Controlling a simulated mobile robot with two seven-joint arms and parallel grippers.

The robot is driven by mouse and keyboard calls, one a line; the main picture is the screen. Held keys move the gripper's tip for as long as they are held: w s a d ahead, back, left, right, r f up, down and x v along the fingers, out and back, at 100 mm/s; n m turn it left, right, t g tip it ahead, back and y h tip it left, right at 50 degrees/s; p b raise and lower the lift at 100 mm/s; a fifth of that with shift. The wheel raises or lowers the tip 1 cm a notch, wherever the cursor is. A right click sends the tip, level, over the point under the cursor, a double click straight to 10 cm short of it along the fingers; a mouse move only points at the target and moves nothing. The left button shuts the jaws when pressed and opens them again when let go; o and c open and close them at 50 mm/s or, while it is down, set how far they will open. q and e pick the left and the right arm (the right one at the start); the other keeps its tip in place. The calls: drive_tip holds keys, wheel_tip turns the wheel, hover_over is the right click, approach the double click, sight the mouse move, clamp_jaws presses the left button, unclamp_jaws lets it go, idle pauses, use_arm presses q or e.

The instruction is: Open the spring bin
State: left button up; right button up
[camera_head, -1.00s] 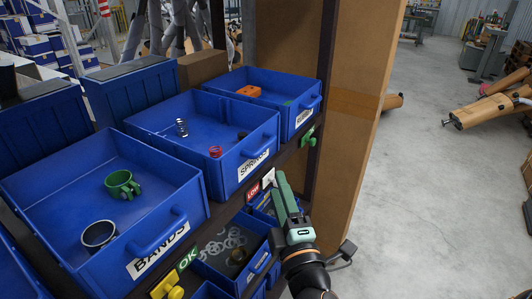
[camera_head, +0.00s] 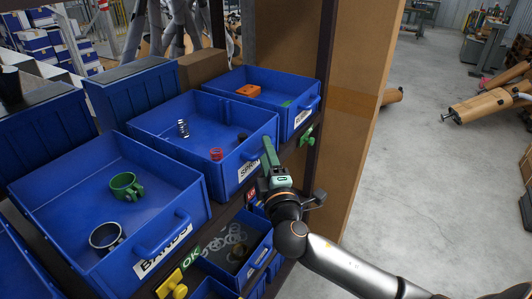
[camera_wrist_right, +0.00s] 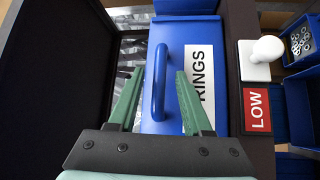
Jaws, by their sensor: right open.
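The spring bin (camera_head: 166,122) is a blue open bin on the upper shelf, with a metal spring and a red ring-like piece inside. Its front has a blue handle and a white label. In the right wrist view the handle (camera_wrist_right: 159,82) stands between the two green fingers of my right gripper (camera_wrist_right: 155,95), with space on each side. The right gripper also shows in the head view (camera_head: 268,158), in front of the bin's label, hiding part of it. It is open and holds nothing. My left gripper is not in view.
The bands bin (camera_head: 75,210) is nearer, with a green clamp and a metal ring. Another blue bin (camera_head: 232,85) with an orange piece is beyond. A red LOW sign (camera_wrist_right: 256,110) and white knob (camera_wrist_right: 267,48) sit beside the handle.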

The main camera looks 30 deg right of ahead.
clamp_jaws()
idle(1.3)
